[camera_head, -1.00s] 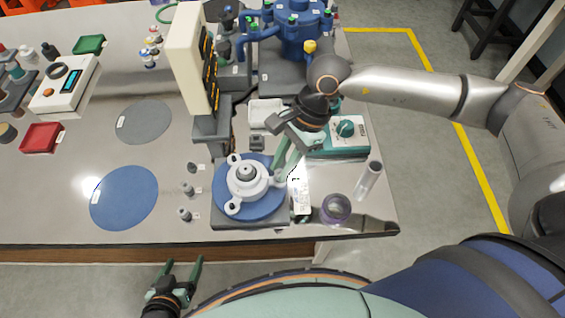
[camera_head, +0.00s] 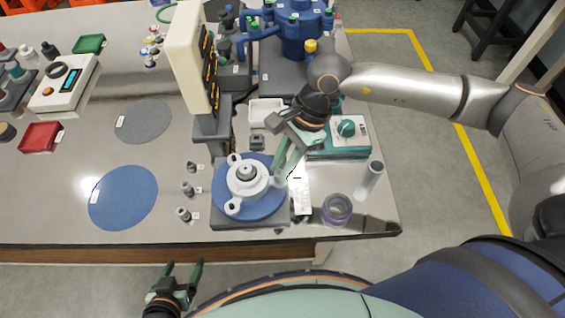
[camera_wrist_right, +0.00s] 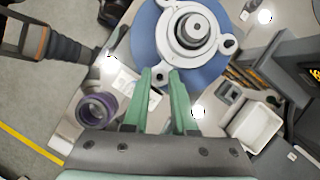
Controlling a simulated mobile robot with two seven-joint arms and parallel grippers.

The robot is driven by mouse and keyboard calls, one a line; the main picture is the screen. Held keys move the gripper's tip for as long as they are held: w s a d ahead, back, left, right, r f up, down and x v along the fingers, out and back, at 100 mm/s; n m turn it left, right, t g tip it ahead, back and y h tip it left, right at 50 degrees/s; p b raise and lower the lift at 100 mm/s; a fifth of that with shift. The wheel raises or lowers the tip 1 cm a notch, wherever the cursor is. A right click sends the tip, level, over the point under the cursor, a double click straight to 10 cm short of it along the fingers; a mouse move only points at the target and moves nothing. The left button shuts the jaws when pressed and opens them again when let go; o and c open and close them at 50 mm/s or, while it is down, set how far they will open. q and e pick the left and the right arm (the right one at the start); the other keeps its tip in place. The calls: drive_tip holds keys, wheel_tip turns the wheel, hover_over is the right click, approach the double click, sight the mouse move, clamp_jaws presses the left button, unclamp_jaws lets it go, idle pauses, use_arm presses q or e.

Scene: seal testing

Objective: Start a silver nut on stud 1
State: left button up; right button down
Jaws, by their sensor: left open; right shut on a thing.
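A white round flange (camera_head: 247,178) with lugs and a grey central stub sits on a blue disc (camera_head: 222,203). It also shows in the wrist view (camera_wrist_right: 184,44). My right gripper (camera_head: 277,174) reaches down from the upper right to the flange's right-hand lug. In the wrist view its green fingertips (camera_wrist_right: 161,74) stand close together on either side of that lug (camera_wrist_right: 160,76). The thing held between them is too small to make out, so I cannot tell whether a nut touches the stud. My left gripper (camera_head: 184,265) is open and empty, in front of the table edge.
A purple-rimmed jar (camera_head: 337,209) and a clear cylinder (camera_head: 370,178) stand right of the flange. A white tray (camera_head: 266,112) lies behind it. A tall cream panel (camera_head: 187,60) rises behind. A blue mat (camera_head: 124,197) lies clear at left.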

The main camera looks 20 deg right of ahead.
drive_tip(key=shift+f+b, duration=0.3)
drive_tip(key=shift+b, duration=0.15)
idle(0.6)
drive_tip(key=shift+s+m+t+b, duration=0.2)
drive_tip(key=shift+m+t+b, duration=0.5)
drive_tip(key=shift+m, duration=1.3)
drive_tip(key=shift+f, duration=0.1)
drive_tip(key=shift+m+t, duration=0.3)
drive_tip(key=shift+m, duration=0.1)
drive_tip(key=shift+s+m+t+b, duration=0.15)
drive_tip(key=shift+m+t+b, duration=0.55)
drive_tip(key=shift+m, duration=0.9)
